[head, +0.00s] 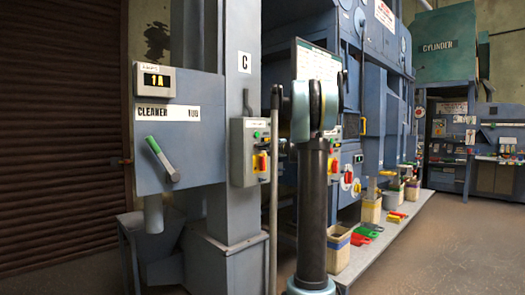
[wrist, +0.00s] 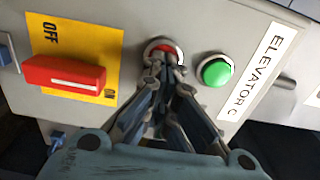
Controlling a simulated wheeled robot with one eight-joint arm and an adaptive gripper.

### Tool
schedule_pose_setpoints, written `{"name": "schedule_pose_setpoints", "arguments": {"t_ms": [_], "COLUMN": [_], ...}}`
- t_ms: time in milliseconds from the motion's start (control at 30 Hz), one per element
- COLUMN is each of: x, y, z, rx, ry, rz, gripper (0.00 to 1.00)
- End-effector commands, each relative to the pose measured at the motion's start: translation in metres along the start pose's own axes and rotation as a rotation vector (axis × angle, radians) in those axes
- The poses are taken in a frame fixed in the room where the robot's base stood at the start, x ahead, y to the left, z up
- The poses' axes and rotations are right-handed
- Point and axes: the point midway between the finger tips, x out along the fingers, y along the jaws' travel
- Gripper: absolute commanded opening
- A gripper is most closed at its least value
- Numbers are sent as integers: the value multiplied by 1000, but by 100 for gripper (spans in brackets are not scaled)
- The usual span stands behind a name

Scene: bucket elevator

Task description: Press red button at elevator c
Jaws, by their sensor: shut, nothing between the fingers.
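In the wrist view, the red button (wrist: 164,47) sits in a pale ring on a grey control panel, partly hidden by my fingertips. My gripper (wrist: 160,62) is shut and empty, with its tips over the button. I cannot tell whether the tips touch it or whether it is pushed in. A green button (wrist: 216,71) stands to its right, beside a white label reading ELEVATOR C (wrist: 263,72). In the head view, a column with a C sign (head: 244,62) carries a grey control box (head: 238,165).
A red switch handle (wrist: 65,73) on a yellow OFF/ON plate lies left of the red button. In the head view, a CLEANER box (head: 180,145) with a green-tipped lever stands left. Bins and coloured scoops line a low platform (head: 372,250). The floor at right is clear.

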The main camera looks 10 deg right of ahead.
Motion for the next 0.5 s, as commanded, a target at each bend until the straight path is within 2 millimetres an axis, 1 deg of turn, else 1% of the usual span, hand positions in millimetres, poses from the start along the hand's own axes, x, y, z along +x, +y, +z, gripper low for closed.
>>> {"name": "schedule_pose_setpoints", "arguments": {"t_ms": [133,267,367,500], "x": [2,-3,-12,-34], "y": [0,0,0,0], "z": [2,2,2,-2], "rx": [0,0,0,1], "ry": [-5,-6,-7,-5], "rz": [1,0,0,-1], "gripper": [0,0,0,0]}}
